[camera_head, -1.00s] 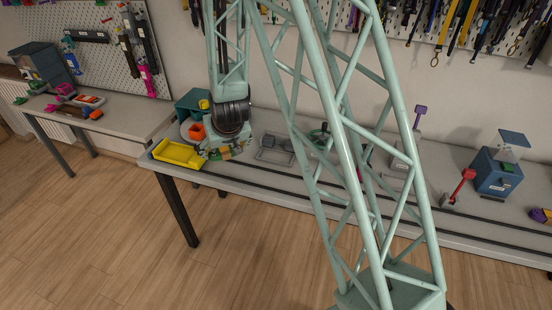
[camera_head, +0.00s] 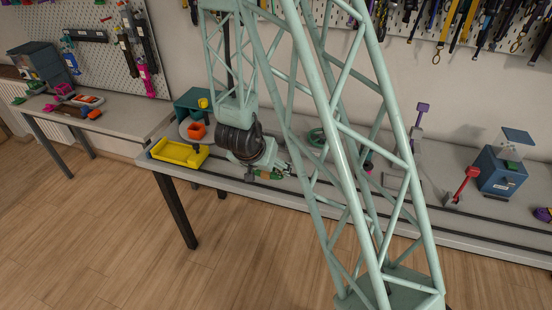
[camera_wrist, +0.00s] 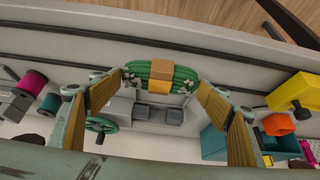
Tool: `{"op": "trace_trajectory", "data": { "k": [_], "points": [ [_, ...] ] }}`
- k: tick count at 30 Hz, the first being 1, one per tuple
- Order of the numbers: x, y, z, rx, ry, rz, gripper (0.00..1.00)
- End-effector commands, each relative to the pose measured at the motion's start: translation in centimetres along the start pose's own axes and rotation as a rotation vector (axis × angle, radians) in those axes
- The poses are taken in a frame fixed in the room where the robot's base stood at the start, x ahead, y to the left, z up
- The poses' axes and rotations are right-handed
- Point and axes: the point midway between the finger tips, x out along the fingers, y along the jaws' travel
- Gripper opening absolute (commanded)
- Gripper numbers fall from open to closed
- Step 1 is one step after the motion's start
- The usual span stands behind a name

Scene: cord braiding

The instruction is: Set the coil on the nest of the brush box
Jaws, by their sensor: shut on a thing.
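My gripper (camera_wrist: 158,84) is shut on the green coil (camera_wrist: 137,68), which has an orange and yellow band around its middle. The coil lies across between the two wood-coloured fingertips, at the top centre of the wrist view. In the head view my gripper (camera_head: 280,172) is over the front part of the bench, right of the yellow tray, with the coil (camera_head: 264,175) partly visible. A grey fixture with dark blocks (camera_wrist: 157,114) shows below the coil in the wrist view. I cannot tell for sure whether it is the brush box, and no nest is clearly visible.
A green handwheel (camera_wrist: 101,124) is left of the grey fixture. Dark rails (camera_head: 390,208) run along the bench front.

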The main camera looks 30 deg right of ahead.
Motion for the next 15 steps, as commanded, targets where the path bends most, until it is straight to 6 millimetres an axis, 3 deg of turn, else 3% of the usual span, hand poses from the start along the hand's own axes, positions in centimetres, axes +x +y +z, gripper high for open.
{"op": "trace_trajectory", "data": {
  "k": [15],
  "points": [
    [0.08, 0.72, 0.05, 0.023, 0.001, 0.013, 0.57]
  ]
}}
